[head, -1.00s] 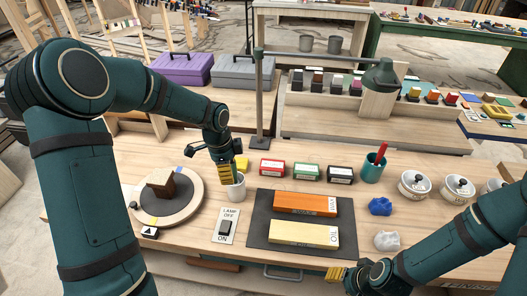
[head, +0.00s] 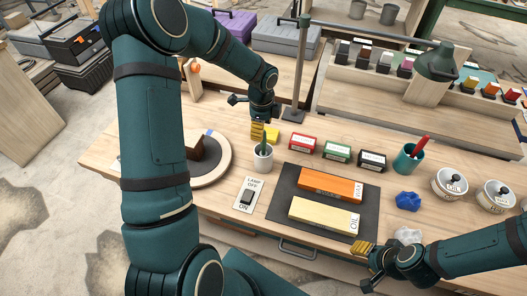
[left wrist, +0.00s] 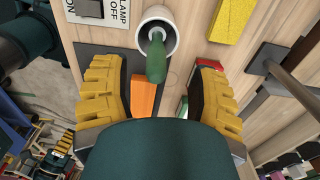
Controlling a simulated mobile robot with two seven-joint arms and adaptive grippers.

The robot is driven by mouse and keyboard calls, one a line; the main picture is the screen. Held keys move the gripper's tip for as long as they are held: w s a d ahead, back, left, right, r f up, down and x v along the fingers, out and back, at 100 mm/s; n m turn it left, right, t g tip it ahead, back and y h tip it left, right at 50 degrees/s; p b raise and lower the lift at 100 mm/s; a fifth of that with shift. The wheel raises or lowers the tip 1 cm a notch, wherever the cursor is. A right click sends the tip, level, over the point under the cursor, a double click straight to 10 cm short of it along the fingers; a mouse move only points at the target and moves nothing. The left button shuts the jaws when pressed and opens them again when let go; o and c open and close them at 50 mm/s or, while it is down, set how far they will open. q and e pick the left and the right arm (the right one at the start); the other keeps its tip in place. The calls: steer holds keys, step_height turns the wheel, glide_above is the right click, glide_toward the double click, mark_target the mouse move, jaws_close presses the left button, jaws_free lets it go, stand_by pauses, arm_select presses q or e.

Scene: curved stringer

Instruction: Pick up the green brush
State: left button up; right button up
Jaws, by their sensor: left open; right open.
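The green brush (head: 263,146) stands in a white cup (head: 262,162) on the workbench, its green handle sticking up. In the left wrist view the green brush (left wrist: 157,62) leans out of the white cup (left wrist: 156,28) toward the camera, between the two yellow fingers. My left gripper (head: 257,132) is open just above and behind the cup; its open fingers also show in the left wrist view (left wrist: 157,95). I cannot tell whether a finger touches the brush. My right gripper (head: 362,250) is open and empty by the bench's front edge, away from the brush.
A yellow block (head: 272,134) lies close behind the cup. A lamp switch plate (head: 249,195) and a dark mat (head: 322,221) with orange and cream stones are in front. A lamp post (head: 298,75) stands behind. A round turntable (head: 217,165) is at the left.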

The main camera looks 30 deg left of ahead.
mark_target(263, 150)
arm_select(q)
steer(key=f, duration=0.5)
steer(key=shift+s+d+f, duration=0.1)
steer(key=shift+d, duration=0.25)
jaws_close()
